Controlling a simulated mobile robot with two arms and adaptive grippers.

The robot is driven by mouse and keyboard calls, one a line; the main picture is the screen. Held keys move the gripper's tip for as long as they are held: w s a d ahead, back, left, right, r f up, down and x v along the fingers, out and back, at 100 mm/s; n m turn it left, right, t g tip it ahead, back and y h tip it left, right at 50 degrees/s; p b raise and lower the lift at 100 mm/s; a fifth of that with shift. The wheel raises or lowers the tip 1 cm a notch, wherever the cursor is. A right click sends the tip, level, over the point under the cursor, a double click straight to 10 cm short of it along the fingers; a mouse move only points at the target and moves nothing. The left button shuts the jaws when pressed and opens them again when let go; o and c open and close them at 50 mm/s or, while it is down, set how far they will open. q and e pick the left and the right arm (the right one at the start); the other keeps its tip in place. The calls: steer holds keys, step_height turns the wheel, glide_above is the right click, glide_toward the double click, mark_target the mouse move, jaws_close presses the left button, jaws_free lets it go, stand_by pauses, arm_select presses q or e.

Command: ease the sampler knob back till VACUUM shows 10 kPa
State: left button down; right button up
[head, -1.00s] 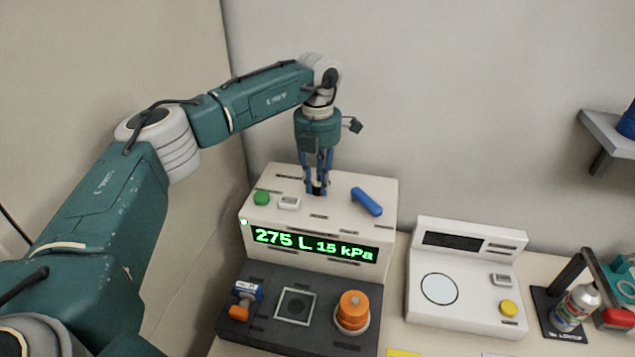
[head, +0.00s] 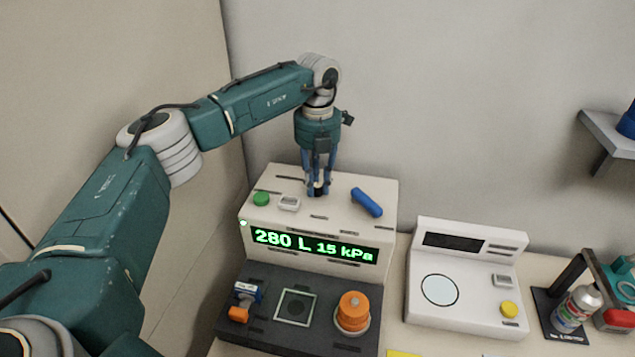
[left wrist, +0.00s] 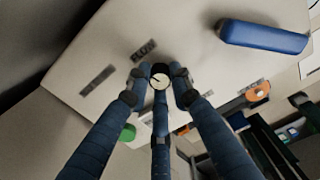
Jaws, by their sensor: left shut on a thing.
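The sampler (head: 290,230) is a white box with a green-lit display (head: 314,246) that reads 280 L and 15 kPa. My left gripper (head: 318,190) points down at the top of the box and is shut on a small dark knob there. The fingers hide most of the knob in the head view. My right gripper is not in view.
A blue lever (head: 366,202) and a green button (head: 261,199) flank the knob on the box top. An orange stacked piece (head: 352,310) stands on the dark base in front. A second white device (head: 466,280) stands to the right.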

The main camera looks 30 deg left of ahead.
mark_target(318, 185)
arm_select(q)
steer(key=shift+w+r, duration=0.15)
steer(key=c, duration=1.6)
jaws_free()
steer(key=shift+o, duration=0.3)
step_height(318, 185, up, 12)
